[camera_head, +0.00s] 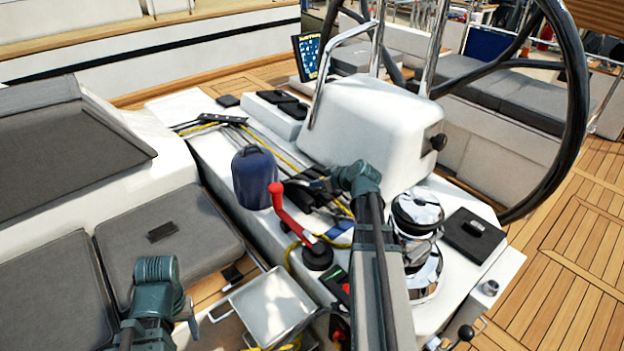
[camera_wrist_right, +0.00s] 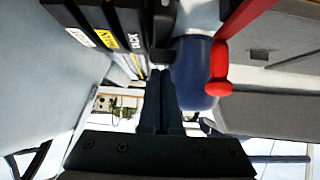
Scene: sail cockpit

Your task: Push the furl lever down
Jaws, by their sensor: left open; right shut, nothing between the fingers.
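A bank of black clutch levers (camera_head: 300,194) lies on the white console, partly behind my right gripper (camera_head: 318,185). In the right wrist view the black levers (camera_wrist_right: 122,22) carry white and yellow labels; I cannot make out which one reads furl. My right gripper (camera_wrist_right: 160,78) is shut and empty, its fingertips close to the ends of these levers; I cannot tell whether they touch. A red-handled lever (camera_head: 292,213) stands on a round black base, left of my right arm. My left gripper (camera_head: 192,318) is open at the lower left, away from the levers.
A dark blue covered winch (camera_head: 256,178) stands left of the clutches. A chrome winch (camera_head: 417,235) stands right of my right arm. The white steering pedestal (camera_head: 368,120) rises behind, with a large black wheel (camera_head: 578,110). Yellow rope runs along the console.

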